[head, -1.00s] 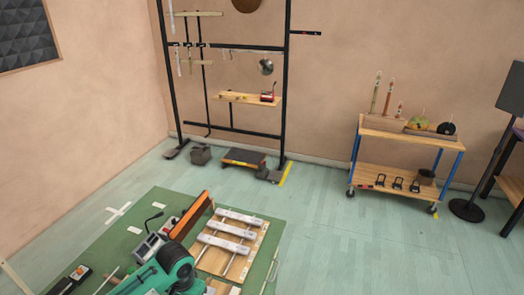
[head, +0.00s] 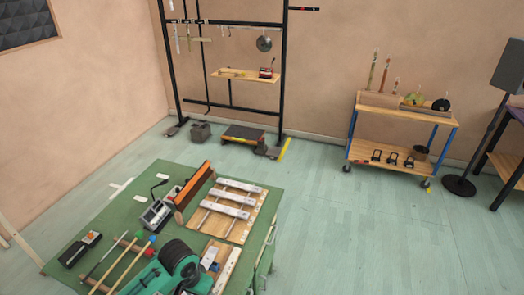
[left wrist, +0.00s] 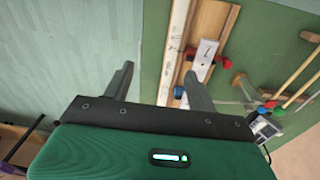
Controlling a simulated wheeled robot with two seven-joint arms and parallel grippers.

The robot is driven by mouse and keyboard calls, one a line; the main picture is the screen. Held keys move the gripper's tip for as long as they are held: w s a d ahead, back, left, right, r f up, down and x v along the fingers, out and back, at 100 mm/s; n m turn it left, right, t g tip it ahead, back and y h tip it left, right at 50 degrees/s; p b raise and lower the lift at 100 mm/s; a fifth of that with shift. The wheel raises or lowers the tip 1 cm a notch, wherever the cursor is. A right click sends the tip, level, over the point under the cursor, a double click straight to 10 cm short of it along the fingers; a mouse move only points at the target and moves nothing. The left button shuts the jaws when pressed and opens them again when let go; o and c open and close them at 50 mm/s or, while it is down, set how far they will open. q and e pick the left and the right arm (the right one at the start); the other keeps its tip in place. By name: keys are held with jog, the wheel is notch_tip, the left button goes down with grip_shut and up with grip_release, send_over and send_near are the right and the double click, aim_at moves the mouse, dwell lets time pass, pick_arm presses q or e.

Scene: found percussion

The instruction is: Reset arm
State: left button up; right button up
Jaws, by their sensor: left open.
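My left gripper (left wrist: 160,80) is open and empty in the left wrist view, its two grey fingers apart. One finger is over the pale floor, the other over the green table (left wrist: 152,50) and the edge of a wooden board (left wrist: 205,28) with a pale metal piece (left wrist: 203,52). My teal arm shows at the bottom of the head view; its fingertips cannot be made out there. My right gripper is in neither view.
The table (head: 140,180) bears a board with metal bars (head: 232,205), an orange-faced block (head: 192,190), a grey device (head: 157,212), mallets (head: 125,262) and a black box (head: 75,252). Beyond stand a black rack (head: 281,80) and a cart (head: 405,115).

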pick_arm(q)
jog(key=s+d+t+h, duration=0.1)
jog(key=s+d, duration=0.1)
jog(key=s, duration=0.4)
jog(key=s+a+r+n+t+y, duration=0.1)
jog(key=s+a+r, duration=0.1)
jog(key=s+a, duration=0.35)
jog(key=s+a+r+n+t+y, duration=0.1)
jog(key=s+a+r, duration=0.1)
jog(key=s, duration=0.6)
notch_tip(320, 180, down, 33)
jog(key=g+b, duration=0.1)
jog(key=b, duration=0.3)
jog(key=s+a+f+b, duration=0.1)
jog(key=s+f, duration=0.8)
jog(key=f, duration=0.3)
jog(key=s+a+f+g+b, duration=0.1)
jog(key=s+a+f+b, duration=0.1)
jog(key=s+f, duration=0.8)
notch_tip(320, 180, down, 3)
jog(key=shift+s+a+r+g, duration=0.1)
jog(key=shift+s+a+g, duration=0.1)
jog(key=shift+s+g, duration=0.1)
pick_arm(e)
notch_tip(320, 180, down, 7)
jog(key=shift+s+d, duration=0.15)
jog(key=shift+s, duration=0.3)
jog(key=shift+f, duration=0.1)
